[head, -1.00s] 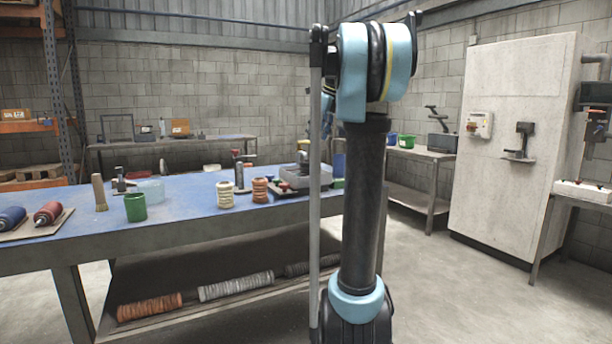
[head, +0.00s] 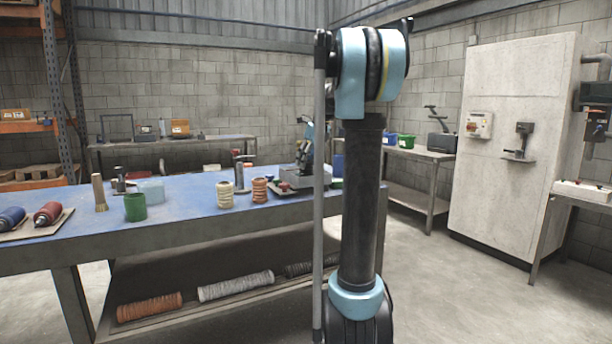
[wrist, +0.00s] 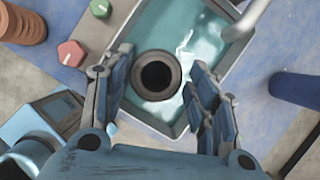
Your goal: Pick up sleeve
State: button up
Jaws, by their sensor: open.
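A dark round sleeve (wrist: 157,76) with an open bore stands in a grey tray of teal liquid (wrist: 189,45) in the wrist view. My gripper (wrist: 159,62) is open, with one finger on each side of the sleeve. Gaps show between the fingers and the sleeve; I cannot tell its height relative to the fingertips. In the head view my gripper (head: 303,163) is over the right part of the blue bench (head: 185,200), partly hidden by my arm. The sleeve cannot be made out there.
A ribbed orange-brown coil (wrist: 24,24), a red knob (wrist: 70,53) and a green knob (wrist: 101,8) lie near the tray. A dark blue cylinder (wrist: 296,90) is on the right. A green cup (head: 135,207) and cream coil (head: 225,195) stand on the bench.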

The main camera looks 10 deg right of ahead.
jog(key=shift+a+x, duration=0.15)
jog(key=shift+x, duration=1.2)
jog(key=shift+a+x, duration=0.1)
jog(key=shift+x, duration=1.2)
jog(key=shift+c, duration=0.3)
jog(key=shift+r, duration=0.1)
jog(key=c, duration=0.8)
